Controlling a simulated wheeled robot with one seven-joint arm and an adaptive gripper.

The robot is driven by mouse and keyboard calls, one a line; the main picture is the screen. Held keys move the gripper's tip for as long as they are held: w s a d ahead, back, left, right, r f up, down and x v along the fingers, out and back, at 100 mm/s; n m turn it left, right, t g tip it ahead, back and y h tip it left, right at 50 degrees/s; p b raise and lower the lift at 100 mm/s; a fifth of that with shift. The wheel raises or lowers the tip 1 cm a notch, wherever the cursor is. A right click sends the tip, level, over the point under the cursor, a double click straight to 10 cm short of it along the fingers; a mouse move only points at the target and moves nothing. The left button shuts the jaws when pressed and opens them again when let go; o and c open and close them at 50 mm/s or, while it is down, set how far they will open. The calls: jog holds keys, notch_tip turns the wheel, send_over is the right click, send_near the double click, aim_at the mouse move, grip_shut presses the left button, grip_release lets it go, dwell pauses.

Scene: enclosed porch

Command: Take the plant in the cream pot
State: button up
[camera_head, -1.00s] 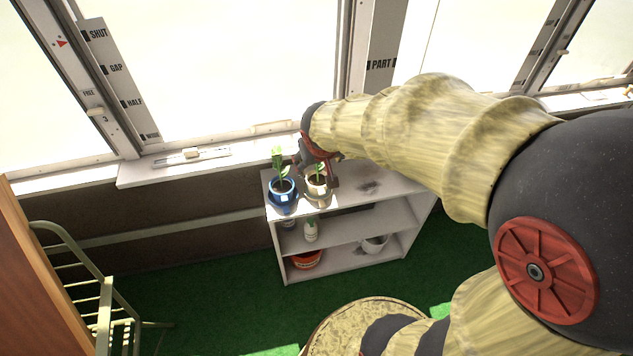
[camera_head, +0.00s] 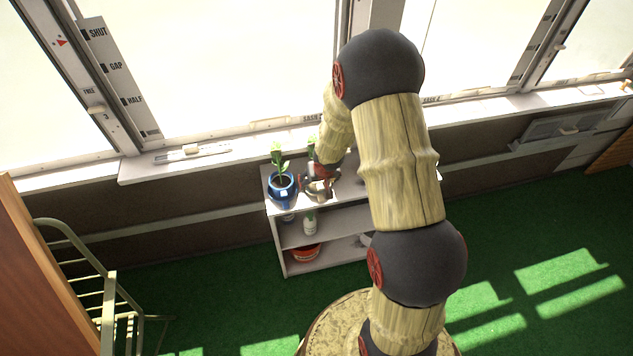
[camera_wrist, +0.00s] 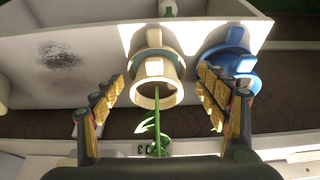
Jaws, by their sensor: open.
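The cream pot (camera_wrist: 156,66) shows in the wrist view between the two fingers of my gripper (camera_wrist: 161,78), with its rim towards the camera. Its green plant (camera_wrist: 157,128) reaches down the picture towards my palm. My gripper is open, one finger on each side of the pot, and I cannot tell whether either touches it. In the head view my gripper (camera_head: 320,186) is at the shelf top and covers most of the cream pot; the plant's leaves (camera_head: 311,147) show above it.
A blue pot (camera_head: 280,190) with a plant stands close on the left; in the wrist view the blue pot (camera_wrist: 238,62) is just beyond the right finger. The white shelf (camera_head: 328,222) holds a white bottle-like item (camera_head: 309,224) and a red pot (camera_head: 305,253) below. The windowsill (camera_head: 240,152) is behind.

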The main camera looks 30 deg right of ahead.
aim_at(320, 185)
jog(key=b+x, duration=0.1)
jog(key=x, duration=0.1)
jog(key=b+x, duration=0.1)
jog(key=x, duration=0.1)
jog(key=shift+s+d+f+b, duration=0.2)
jog(key=shift+s+d+b, duration=0.05)
jog(key=shift+d+b, duration=0.05)
jog(key=shift+w+f, duration=0.25)
jog(key=shift+f, duration=0.1)
jog(key=shift+r, duration=0.1)
jog(key=shift+c, duration=0.2)
jog(key=c, duration=1.9)
grip_shut()
